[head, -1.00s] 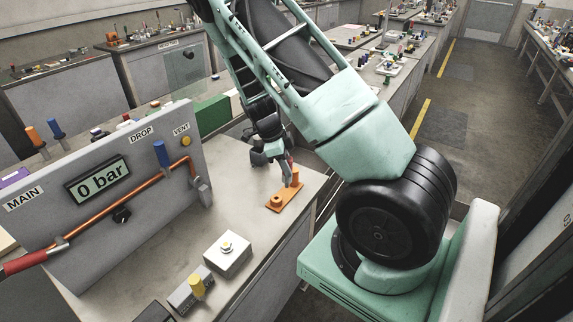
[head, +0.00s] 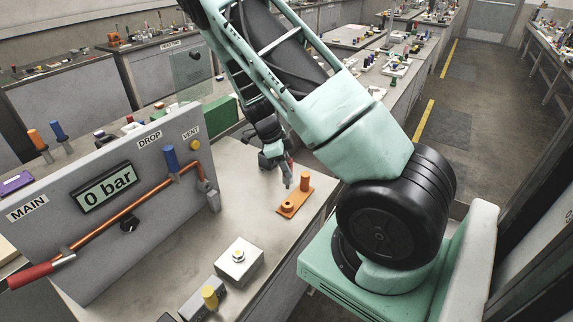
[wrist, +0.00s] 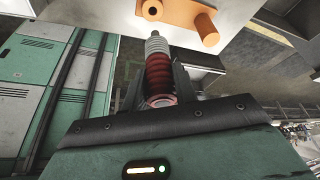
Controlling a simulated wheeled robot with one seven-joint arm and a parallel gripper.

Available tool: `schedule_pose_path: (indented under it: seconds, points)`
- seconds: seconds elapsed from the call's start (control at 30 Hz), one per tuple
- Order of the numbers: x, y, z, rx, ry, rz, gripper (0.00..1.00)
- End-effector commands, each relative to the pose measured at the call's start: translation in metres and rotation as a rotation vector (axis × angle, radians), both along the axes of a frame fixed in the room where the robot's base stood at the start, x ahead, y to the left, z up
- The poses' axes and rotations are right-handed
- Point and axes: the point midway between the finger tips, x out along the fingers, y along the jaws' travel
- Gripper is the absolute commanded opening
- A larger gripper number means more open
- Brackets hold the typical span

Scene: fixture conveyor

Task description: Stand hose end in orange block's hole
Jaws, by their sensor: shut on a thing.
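The orange block (head: 296,201) lies flat on the grey bench in the head view, with an upright post at its far end and a low round boss at its near end. In the wrist view the boss's dark hole shows at the top edge on the orange block (wrist: 178,7), beside the post. My gripper (head: 287,178) is just behind and above the block. In the wrist view my gripper (wrist: 160,90) is shut on the hose end (wrist: 157,46), a dark red ribbed piece with a grey tip. The tip points toward the hole and looks apart from it.
A grey panel (head: 88,245) with a "0 bar" display, a copper pipe and a red-handled valve stands at left. A white box (head: 240,262) with a button and a yellow-knobbed box (head: 205,302) sit nearer on the bench. Bench around the block is clear.

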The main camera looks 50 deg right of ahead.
Motion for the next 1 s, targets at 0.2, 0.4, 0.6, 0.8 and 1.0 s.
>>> schedule_pose_path:
  seconds: [0.2, 0.4, 0.6, 0.8, 1.0]
  points:
    - [0.0, 0.0, -0.023, -0.001, 0.001, -0.001, 0.0]
    - [0.0, 0.0, -0.042, -0.001, -0.001, 0.0, 0.0]
    - [0.0, 0.0, -0.058, -0.001, -0.001, 0.0, 0.0]
    - [0.0, 0.0, -0.063, -0.001, -0.001, 0.0, 0.0]
    - [0.0, 0.0, -0.062, -0.001, -0.001, 0.0, 0.0]
